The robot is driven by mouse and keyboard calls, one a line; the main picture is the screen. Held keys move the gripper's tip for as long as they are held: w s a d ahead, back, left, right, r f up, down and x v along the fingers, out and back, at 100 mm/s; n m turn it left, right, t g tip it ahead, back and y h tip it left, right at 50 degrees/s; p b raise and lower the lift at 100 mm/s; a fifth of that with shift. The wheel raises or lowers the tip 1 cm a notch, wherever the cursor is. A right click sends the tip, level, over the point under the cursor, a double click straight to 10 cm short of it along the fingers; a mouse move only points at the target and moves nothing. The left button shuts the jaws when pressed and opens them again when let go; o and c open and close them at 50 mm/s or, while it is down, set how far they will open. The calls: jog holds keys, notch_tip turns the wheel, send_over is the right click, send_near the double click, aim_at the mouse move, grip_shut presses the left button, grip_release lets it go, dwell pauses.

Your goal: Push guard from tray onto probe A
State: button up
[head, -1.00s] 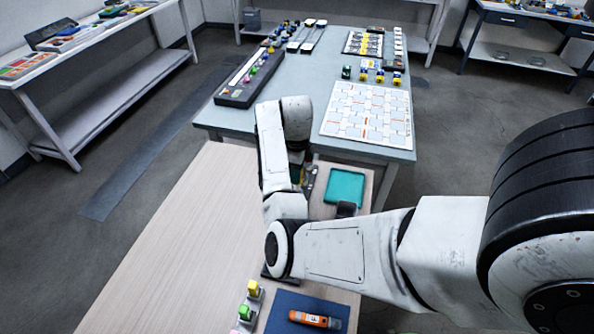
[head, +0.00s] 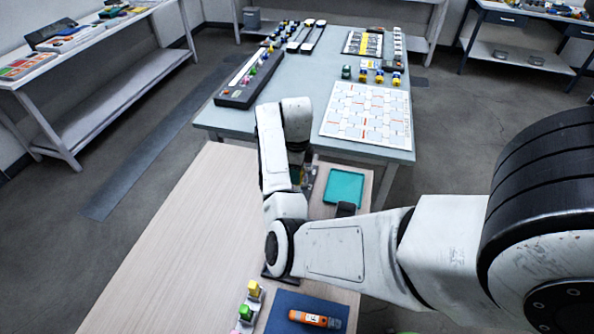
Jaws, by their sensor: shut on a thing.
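The teal tray (head: 344,186) lies on the wooden bench, right of my gripper, and looks empty. My gripper (head: 297,174) points down at the far end of the bench, mostly hidden behind my own arm. It is shut on the guard, which is too small and covered to make out. Dark and light small parts (head: 309,180) show just right of the gripper, between it and the tray. Whether they touch the gripper I cannot tell. No label shows which thing is probe A.
A yellow-topped piece (head: 254,289) and a green-topped piece (head: 245,312) stand at the near edge, left of an orange device (head: 314,319) on a blue mat (head: 284,311). The bench's left part (head: 185,235) is clear. A grey-blue table (head: 300,85) with several items adjoins behind.

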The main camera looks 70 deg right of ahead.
jog(key=shift+f+b, duration=1.55)
jog(key=shift+f, duration=1)
jog(key=shift+c, duration=0.4)
dwell(1.3)
jog(key=o, duration=1.2)
jog(key=shift+r+p, duration=0.7)
jog(key=shift+p, duration=0.05)
jog(key=shift+r+p, duration=2.55)
jog(key=shift+r, duration=0.4)
